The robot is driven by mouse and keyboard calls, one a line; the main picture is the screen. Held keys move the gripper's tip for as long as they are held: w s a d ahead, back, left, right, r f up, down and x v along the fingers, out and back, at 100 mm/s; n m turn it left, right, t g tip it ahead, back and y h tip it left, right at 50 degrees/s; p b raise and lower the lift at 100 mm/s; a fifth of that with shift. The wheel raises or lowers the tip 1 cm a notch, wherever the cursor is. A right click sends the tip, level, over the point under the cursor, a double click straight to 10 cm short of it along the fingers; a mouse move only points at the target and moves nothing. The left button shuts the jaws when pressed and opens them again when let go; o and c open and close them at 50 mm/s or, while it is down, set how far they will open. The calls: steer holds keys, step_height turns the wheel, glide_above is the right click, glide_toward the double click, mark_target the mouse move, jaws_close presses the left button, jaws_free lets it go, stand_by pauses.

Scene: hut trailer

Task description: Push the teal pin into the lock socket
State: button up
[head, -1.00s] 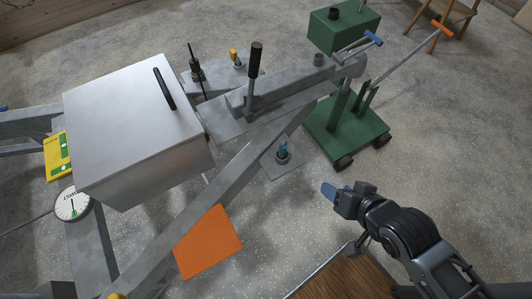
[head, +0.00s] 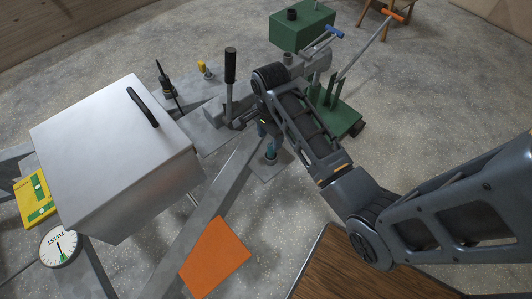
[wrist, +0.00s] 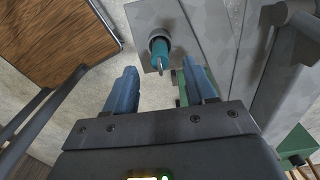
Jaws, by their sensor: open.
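The teal pin (head: 270,152) stands upright in a grey collar, the lock socket (wrist: 151,37), on a small metal plate (head: 268,173) beside the trailer's diagonal beam. In the wrist view the teal pin (wrist: 160,50) shows with a thin metal piece at its near end. My gripper (wrist: 160,76) is open and empty. Its two blue fingers are apart, to either side of the pin in the picture and short of it, with no contact visible. In the head view my gripper (head: 263,131) is just above the pin, its fingers partly hidden by my arm.
A large metal box (head: 115,150) with a black handle stands left. A black-gripped lever (head: 230,75) rises from the coupling behind my gripper. A green wheeled stand (head: 340,120) is close at right. An orange panel (head: 215,257) and wooden top (head: 350,270) lie nearer.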

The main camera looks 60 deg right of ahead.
mark_target(271, 146)
steer(key=f, duration=0.7)
steer(key=shift+s+d+f, duration=0.15)
steer(key=shift+d, duration=0.05)
steer(key=shift+c, duration=0.4)
jaws_close()
